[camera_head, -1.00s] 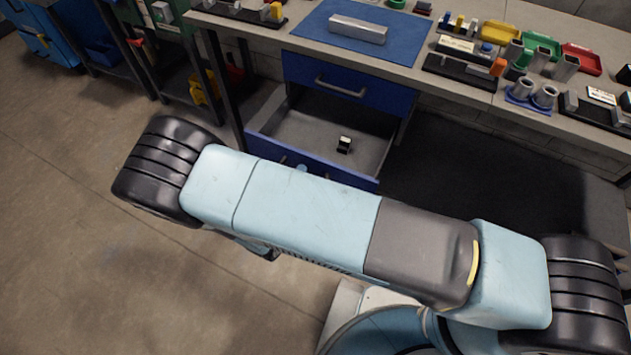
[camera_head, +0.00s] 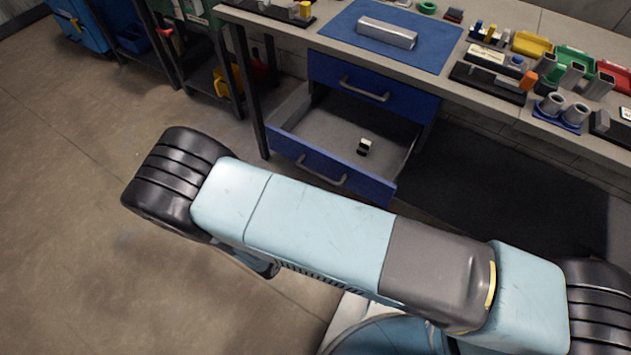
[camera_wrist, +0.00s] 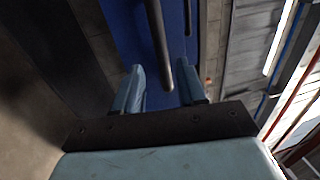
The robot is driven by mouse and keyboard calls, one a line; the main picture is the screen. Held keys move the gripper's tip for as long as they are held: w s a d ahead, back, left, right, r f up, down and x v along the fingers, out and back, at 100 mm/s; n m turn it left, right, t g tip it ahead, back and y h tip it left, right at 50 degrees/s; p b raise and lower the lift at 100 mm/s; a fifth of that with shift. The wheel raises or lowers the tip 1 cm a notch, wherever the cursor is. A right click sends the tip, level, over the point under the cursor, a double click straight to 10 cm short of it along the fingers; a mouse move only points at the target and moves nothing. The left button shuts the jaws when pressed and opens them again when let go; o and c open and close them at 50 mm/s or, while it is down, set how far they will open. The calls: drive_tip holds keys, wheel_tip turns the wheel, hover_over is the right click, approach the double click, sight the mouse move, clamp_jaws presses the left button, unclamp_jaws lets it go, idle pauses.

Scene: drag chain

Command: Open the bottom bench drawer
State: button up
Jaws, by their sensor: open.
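The bottom bench drawer (camera_head: 372,183) is pulled well out below the closed upper drawer (camera_head: 410,98). It has a blue front, a grey inside and a grey bar handle (camera_head: 321,171), which is now uncovered. In the head view my arm crosses in front of the drawer and my gripper cannot be made out. In the wrist view my gripper (camera_wrist: 160,67) is open, its two fingers apart. A grey handle bar (camera_wrist: 156,35) on a blue front (camera_wrist: 128,28) shows ahead, its near end lined up between the fingers. I cannot tell whether they touch.
A small black and white item (camera_head: 364,147) lies in the drawer. The worktop above holds a blue mat (camera_head: 345,25), a metal block (camera_head: 387,33), trays and fixtures. A dark bench leg (camera_head: 250,95) stands left of the drawer. The floor at left is clear.

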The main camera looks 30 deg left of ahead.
drive_tip(key=v, duration=0.6)
drive_tip(key=shift+s, duration=0.3)
